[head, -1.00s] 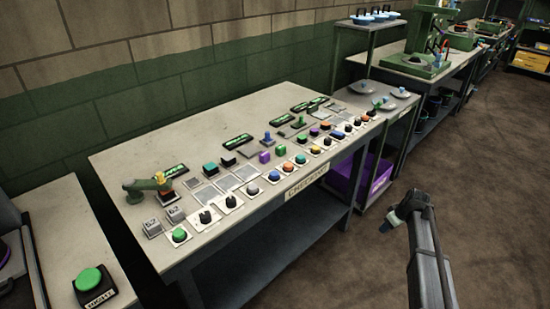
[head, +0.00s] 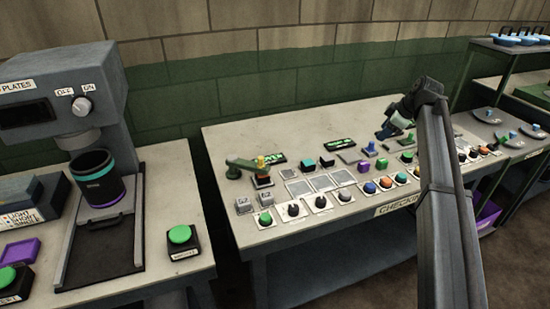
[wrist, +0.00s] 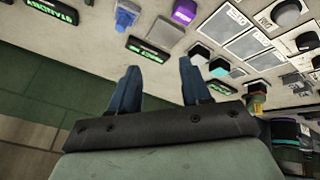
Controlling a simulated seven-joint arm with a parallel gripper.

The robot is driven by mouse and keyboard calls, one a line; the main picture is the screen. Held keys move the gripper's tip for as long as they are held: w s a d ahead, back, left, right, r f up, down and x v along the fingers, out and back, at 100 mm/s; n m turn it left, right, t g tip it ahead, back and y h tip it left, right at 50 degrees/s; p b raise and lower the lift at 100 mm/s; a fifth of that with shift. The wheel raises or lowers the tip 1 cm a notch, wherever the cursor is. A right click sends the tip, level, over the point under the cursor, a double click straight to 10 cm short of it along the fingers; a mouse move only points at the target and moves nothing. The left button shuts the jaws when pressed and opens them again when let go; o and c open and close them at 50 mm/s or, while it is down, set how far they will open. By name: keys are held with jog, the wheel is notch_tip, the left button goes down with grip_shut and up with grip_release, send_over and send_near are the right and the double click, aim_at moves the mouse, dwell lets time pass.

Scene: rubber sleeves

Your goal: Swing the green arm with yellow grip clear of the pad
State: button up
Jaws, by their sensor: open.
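The green swing arm (head: 240,164) stands at the left part of the checking table, with its post at the left and its bar reaching right. Its yellow grip (head: 261,161) is at the bar's right end, above a small pad (head: 263,182) with a dark and orange piece. The bar's end covers part of that pad. My gripper (head: 386,132) is open and empty above the table's back right part, well right of the green arm. In the wrist view its two blue fingers (wrist: 160,84) are spread apart. The yellow grip seems to show at that view's right (wrist: 257,90), partly cut by other things.
Several buttons and knobs (head: 293,209) line the table's front edge. Flat grey plates (head: 321,183), green signs (head: 278,158) and small coloured blocks (head: 368,149) stand between my gripper and the green arm. A press machine (head: 75,110) stands on the left table.

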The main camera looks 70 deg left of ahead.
jog(key=s+a+r+n+g+h, duration=0.1)
jog(key=s+a, duration=0.2)
jog(key=s, duration=0.5)
jog(key=s+a+r+n+g+h, duration=0.1)
jog(key=s+a+n, duration=0.15)
jog(key=s, duration=0.55)
jog(key=n+g+h, duration=0.1)
jog(key=n+h, duration=0.1)
send_near(261, 157)
jog(key=x, duration=1)
grip_shut()
